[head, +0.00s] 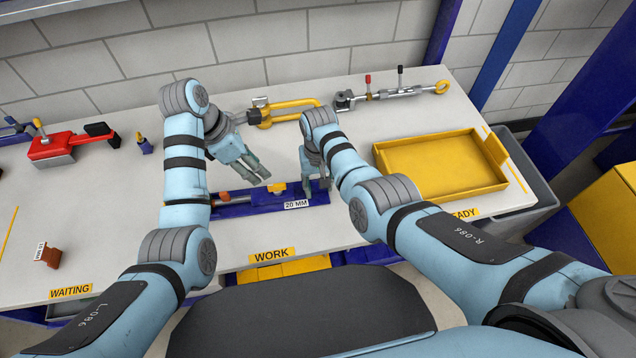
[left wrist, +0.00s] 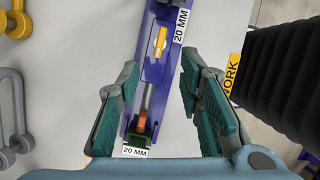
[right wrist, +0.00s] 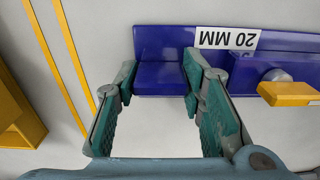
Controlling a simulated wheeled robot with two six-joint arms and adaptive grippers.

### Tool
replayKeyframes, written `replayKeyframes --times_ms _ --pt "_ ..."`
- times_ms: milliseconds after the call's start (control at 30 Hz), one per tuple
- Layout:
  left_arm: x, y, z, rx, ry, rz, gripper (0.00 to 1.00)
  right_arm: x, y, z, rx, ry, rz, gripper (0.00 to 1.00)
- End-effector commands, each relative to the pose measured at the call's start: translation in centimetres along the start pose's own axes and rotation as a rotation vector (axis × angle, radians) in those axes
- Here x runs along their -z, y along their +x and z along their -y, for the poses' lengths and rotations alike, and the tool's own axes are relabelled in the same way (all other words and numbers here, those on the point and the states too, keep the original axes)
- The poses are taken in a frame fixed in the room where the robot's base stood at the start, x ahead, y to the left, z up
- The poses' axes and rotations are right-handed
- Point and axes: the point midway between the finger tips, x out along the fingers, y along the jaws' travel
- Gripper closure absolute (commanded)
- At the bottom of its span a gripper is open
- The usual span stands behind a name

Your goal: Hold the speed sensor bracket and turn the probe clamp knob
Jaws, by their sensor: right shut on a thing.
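The blue speed sensor bracket (head: 240,209) lies on the bench by the WORK label, with a "20 MM" tag on its front. Its yellow probe clamp knob (head: 279,187) also shows in the left wrist view (left wrist: 160,42). A grey probe rod with an orange part (left wrist: 140,120) runs along the bracket to a dark block tagged "20 MM". My right gripper (head: 316,188) is shut on the bracket's right end, which sits between its fingers in the right wrist view (right wrist: 160,78). My left gripper (head: 257,177) is open and empty, above and behind the bracket.
A yellow tray (head: 485,190) stands at the right by the READY label. A yellow shackle (head: 300,111) and a grey turnbuckle (head: 400,94) lie behind. A red tool (head: 55,147) and a brown block (head: 47,255) are at the left. Bench between WAITING and WORK looks clear.

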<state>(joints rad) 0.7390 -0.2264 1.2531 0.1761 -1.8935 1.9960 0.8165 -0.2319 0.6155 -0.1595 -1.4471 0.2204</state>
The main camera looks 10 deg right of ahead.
Motion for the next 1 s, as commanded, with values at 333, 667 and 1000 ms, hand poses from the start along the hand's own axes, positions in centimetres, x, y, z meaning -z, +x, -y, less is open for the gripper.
replayKeyframes --times_ms 333,667,1000 --pt "-1.0 1.6 -0.4 0.061 0.210 -0.004 0.72 0.0 0.0 0.0 0.000 -0.001 0.000 1.00" --pt "-1.1 5.8 -0.1 0.072 0.240 -0.002 0.72 0.0 0.0 0.0 0.000 0.000 0.000 1.00" --pt "-1.1 10.5 0.2 0.068 0.240 -0.002 0.72 0.0 0.0 0.0 0.000 0.000 0.000 1.00"
